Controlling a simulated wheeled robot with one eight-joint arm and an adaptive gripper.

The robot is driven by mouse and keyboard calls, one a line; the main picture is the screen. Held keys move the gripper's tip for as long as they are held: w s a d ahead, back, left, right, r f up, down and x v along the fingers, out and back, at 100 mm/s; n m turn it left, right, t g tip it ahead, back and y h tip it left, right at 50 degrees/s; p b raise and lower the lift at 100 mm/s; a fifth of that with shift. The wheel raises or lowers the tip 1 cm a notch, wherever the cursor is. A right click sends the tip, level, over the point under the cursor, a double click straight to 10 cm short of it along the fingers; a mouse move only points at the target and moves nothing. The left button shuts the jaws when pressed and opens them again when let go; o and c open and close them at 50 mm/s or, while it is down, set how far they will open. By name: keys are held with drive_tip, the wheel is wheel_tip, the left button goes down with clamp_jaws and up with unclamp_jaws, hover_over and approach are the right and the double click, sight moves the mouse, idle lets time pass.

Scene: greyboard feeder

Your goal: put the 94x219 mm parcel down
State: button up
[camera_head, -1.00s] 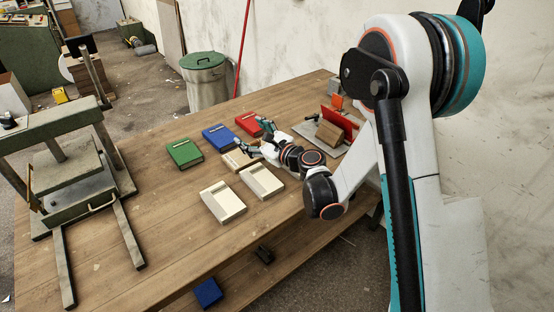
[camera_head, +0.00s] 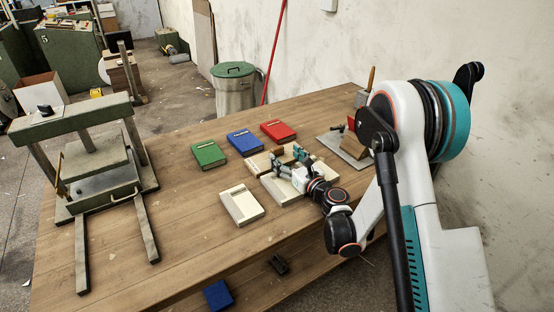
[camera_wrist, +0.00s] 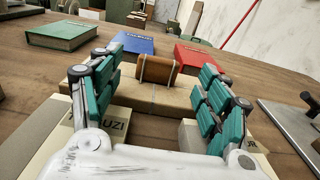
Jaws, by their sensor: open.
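The parcel (camera_wrist: 140,97) is a long tan box lying crosswise in front of my gripper in the wrist view. A brown block-like piece (camera_wrist: 157,69) sits at its middle, between my fingers. In the head view the parcel (camera_head: 259,164) shows partly, behind my gripper (camera_head: 290,162). My gripper (camera_wrist: 157,75) is open, with a teal-padded finger on each side of the brown piece and a gap to it on both sides. I cannot tell whether the parcel rests on the bare table or partly on the pale boxes near it.
Green (camera_head: 208,154), blue (camera_head: 243,142) and red (camera_head: 278,131) boxes lie behind on the wooden table (camera_head: 180,215). One pale box (camera_head: 241,205) lies left of my gripper, another (camera_head: 283,191) under it. A green press (camera_head: 95,165) stands left. A grey plate (camera_head: 336,142) lies right.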

sight(278, 150)
drive_tip(key=b+x, duration=0.1)
drive_tip(key=x, duration=0.5)
clamp_jaws()
wheel_tip(278, 150, up, 19)
drive_tip(key=p, duration=0.7)
drive_tip(key=s+d+m+t+h, duration=0.1)
drive_tip(key=s+d+m+h, duration=0.1)
drive_tip(key=d, duration=0.5)
drive_tip(key=s+d+m+t+h, duration=0.1)
drive_tip(key=s+d+m+h, duration=0.1)
drive_tip(key=d, duration=0.6)
drive_tip(key=s+d+f+m+t+h, duration=0.1)
drive_tip(key=s+d+m+h, duration=0.1)
drive_tip(key=s+d+h, duration=0.2)
drive_tip(key=d+h, duration=0.2)
drive_tip(key=d, duration=0.2)
drive_tip(key=shift+m, duration=0.4)
